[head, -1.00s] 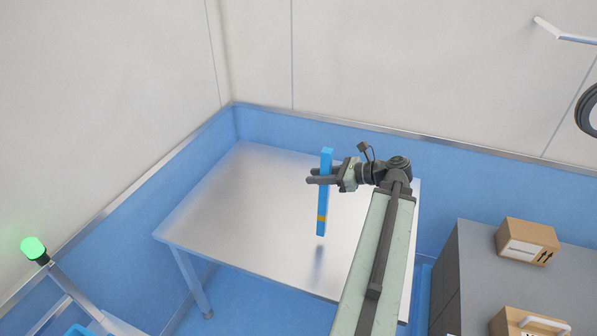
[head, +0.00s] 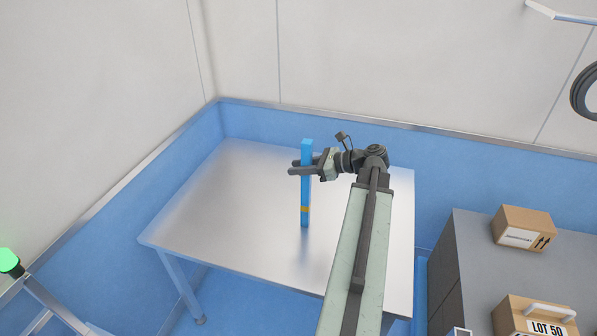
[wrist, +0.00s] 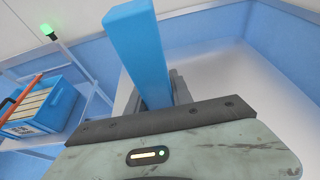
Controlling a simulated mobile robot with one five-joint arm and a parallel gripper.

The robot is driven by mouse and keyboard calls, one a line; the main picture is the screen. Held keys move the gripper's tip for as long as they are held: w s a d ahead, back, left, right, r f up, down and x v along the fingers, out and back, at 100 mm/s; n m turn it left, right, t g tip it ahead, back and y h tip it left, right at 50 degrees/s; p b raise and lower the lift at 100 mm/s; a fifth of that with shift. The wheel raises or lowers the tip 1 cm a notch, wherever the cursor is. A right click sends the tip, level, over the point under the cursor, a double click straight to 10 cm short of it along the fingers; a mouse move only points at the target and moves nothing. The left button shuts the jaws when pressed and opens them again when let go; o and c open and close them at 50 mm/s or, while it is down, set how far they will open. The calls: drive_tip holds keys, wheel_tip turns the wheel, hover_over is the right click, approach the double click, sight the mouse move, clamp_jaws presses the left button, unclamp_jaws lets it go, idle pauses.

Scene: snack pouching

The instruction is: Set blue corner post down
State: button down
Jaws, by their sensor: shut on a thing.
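The blue corner post (head: 306,190) is a tall square bar with a yellow band near its lower end. It stands upright in my gripper (head: 298,167), which is shut around its upper part. The post is over the bare metal table (head: 250,205); I cannot tell for sure whether its foot touches the top. In the wrist view the post (wrist: 140,50) rises between the fingers, which are mostly hidden behind it and the gripper body.
The rest of the tabletop is clear. Blue-and-white walls close in behind and at the left. A grey cabinet (head: 480,255) with cardboard boxes (head: 523,230) stands at the right. A green lamp (head: 9,261) is at the left, and a blue crate (wrist: 42,103) shows in the wrist view.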

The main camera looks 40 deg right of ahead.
drive_tip(key=shift+f, duration=0.1)
drive_tip(key=c, duration=1.1)
unclamp_jaws()
drive_tip(key=shift+a, duration=0.1)
drive_tip(key=p+v, duration=0.4)
drive_tip(key=v, duration=0.8)
drive_tip(key=shift+r, duration=0.2)
